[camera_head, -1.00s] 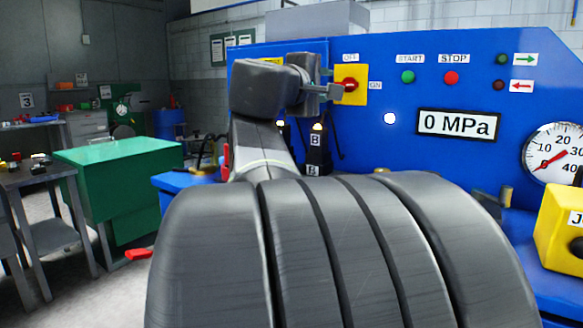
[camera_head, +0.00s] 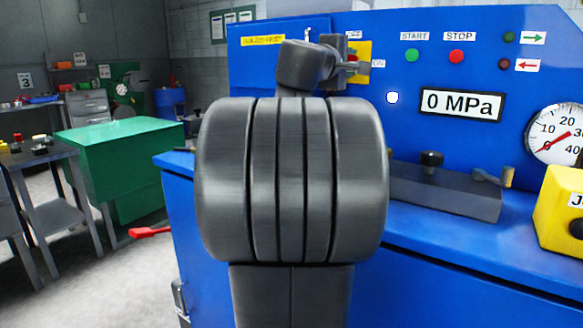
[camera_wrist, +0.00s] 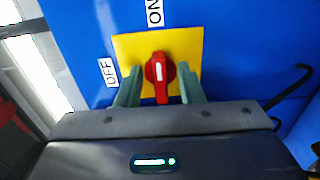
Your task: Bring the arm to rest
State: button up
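My gripper (camera_wrist: 158,86) is open in the wrist view, with one finger on each side of a red rotary knob (camera_wrist: 160,68). Gaps show between the fingers and the knob, so it is not gripped. The knob sits on a yellow plate (camera_wrist: 190,45); its white mark runs up and down, in line with the ON label (camera_wrist: 154,12). The OFF label (camera_wrist: 107,72) is at the left. In the head view my gripper (camera_head: 358,66) is in front of the yellow plate (camera_head: 364,48) and hides most of the knob. My folded arm fills the middle of the view.
The blue panel (camera_head: 430,55) carries a green button (camera_head: 411,55), a red button (camera_head: 456,56), a 0 MPa display (camera_head: 461,103) and a gauge (camera_head: 556,133). A yellow box (camera_head: 560,205) stands at the right. A green cabinet (camera_head: 115,140) and grey table (camera_head: 45,170) stand left.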

jog(key=shift+s+a, duration=0.1)
jog(key=s+a+n+p, duration=0.6)
jog(key=s+a+p, duration=0.1)
jog(key=s, duration=0.4)
jog(key=shift+a+r+n+p, duration=0.15)
jog(key=shift+a+n+p, duration=0.15)
jog(key=shift+a+p, duration=0.05)
dwell(2.0)
jog(key=shift+s, duration=0.1)
